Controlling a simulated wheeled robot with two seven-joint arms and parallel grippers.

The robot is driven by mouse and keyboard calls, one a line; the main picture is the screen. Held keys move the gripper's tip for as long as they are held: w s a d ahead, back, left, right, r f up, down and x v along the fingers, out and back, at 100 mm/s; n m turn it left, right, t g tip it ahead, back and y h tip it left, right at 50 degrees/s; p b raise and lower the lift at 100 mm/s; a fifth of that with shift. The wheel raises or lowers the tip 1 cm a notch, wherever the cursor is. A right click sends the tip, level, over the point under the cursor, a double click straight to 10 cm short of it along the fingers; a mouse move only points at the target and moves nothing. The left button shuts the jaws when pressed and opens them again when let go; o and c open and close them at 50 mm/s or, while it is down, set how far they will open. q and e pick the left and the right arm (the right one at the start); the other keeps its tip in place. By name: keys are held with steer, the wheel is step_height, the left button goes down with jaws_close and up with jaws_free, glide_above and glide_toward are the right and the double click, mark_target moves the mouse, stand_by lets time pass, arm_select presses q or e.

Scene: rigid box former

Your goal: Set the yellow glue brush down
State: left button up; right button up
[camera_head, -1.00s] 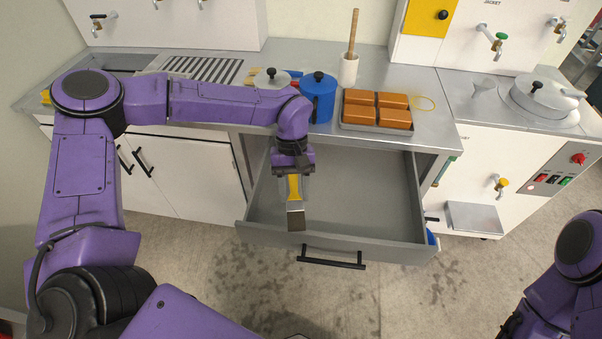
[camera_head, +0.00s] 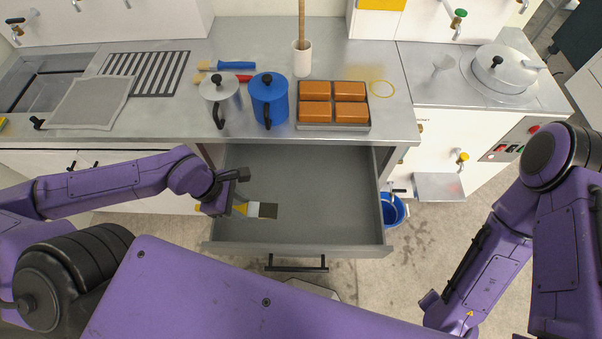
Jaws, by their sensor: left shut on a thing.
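The yellow glue brush (camera_head: 253,209) has a yellow handle, a pale ferrule and dark bristles that point right. My left gripper (camera_head: 237,205) is shut on its handle and comes in from the left side of the open grey drawer (camera_head: 330,200). The brush appears over the left part of the drawer; I cannot tell whether it touches the floor of it. The gripper and wrist hide part of the handle. My right arm is at the right edge, and its gripper fingers do not show.
The drawer looks otherwise empty. On the counter (camera_head: 330,138) above stand a metal pot (camera_head: 222,98), a blue pot (camera_head: 268,100), a tray of orange blocks (camera_head: 333,105) and a white cup (camera_head: 302,60). Blue-handled (camera_head: 236,65) and red-handled (camera_head: 230,77) brushes lie behind the pots.

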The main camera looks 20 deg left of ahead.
arm_select(q)
steer(key=w+d+f+b, duration=0.2)
steer(key=w+f+b, duration=0.25)
steer(key=b, duration=0.75)
glide_toward(288, 196)
steer(key=shift+d+f, duration=0.85)
steer(key=shift+d, duration=0.05)
steer(key=shift+w+d+f+b, duration=0.1)
steer(key=shift+w+f+b, duration=0.1)
steer(key=shift+f, duration=0.8)
steer(key=shift+w+d+f+b, duration=0.1)
steer(key=shift+f+b, duration=0.1)
steer(key=shift+f, duration=0.8)
steer(key=o, duration=1.1)
steer(key=shift+f, duration=0.1)
steer(key=shift+a+r, duration=0.15)
steer(key=shift+r, duration=0.2)
steer(key=p+v, duration=0.1)
steer(key=v, duration=1)
steer(key=shift+s+a+r+p, duration=0.15)
steer(key=shift+r+p, duration=0.1)
steer(key=shift+p, duration=0.05)
